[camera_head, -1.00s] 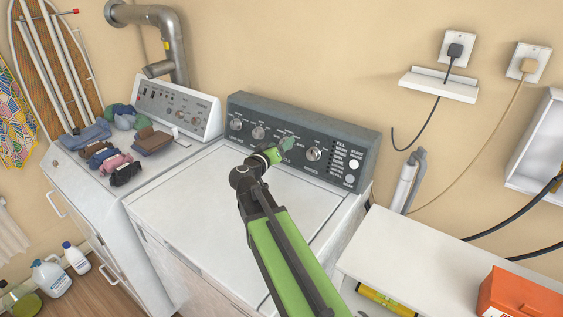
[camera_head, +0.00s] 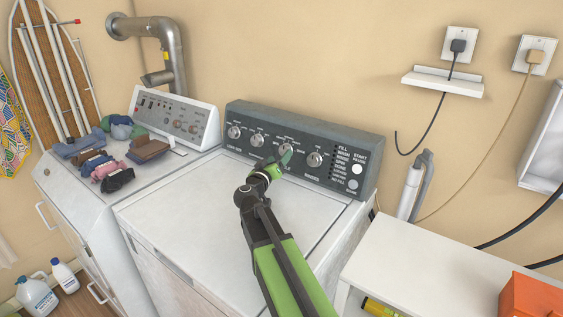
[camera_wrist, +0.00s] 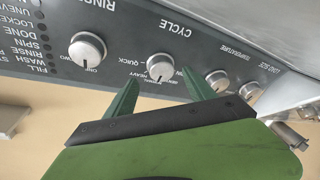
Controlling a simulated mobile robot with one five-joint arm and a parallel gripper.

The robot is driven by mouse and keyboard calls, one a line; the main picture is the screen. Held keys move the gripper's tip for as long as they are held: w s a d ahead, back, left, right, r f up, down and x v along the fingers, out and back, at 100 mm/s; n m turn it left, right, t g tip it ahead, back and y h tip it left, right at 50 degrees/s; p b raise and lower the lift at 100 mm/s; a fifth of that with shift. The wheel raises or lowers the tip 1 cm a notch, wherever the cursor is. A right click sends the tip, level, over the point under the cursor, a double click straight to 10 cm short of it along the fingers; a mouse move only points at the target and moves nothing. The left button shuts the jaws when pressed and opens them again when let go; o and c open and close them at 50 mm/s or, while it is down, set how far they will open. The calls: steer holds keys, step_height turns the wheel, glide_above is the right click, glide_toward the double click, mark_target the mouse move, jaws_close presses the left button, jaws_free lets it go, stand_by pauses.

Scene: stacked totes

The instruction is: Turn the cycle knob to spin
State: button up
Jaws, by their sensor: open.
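The cycle knob (camera_wrist: 160,67) is a round silver knob on the dark control panel (camera_wrist: 120,50). In the wrist view the panel is upside down, with "CYCLE" printed above this knob and "QUICK" and "HEAVY" around it. My gripper (camera_wrist: 163,88) is open. Its two green fingers stand apart, with the knob showing in the gap just beyond their tips; I see no clear contact.
Other knobs flank it: one (camera_wrist: 87,50) near "RINSE" and two (camera_wrist: 217,80) on the other side. A status list there includes "SPIN". The white washer lid (camera_head: 190,205) is clear. Clothes (camera_head: 105,165) lie on the left machine; a white shelf (camera_head: 420,265) stands right.

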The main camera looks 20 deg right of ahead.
mark_target(284, 152)
steer(key=x, duration=0.3)
steer(key=shift+w+a+f, duration=0.1)
steer(key=shift+f, duration=0.1)
steer(key=shift+w+d+r, duration=0.15)
steer(key=shift+w+d, duration=0.2)
steer(key=shift+d, duration=0.15)
steer(key=shift+a, duration=0.15)
steer(key=c, duration=1.4)
steer(key=shift+o, duration=0.2)
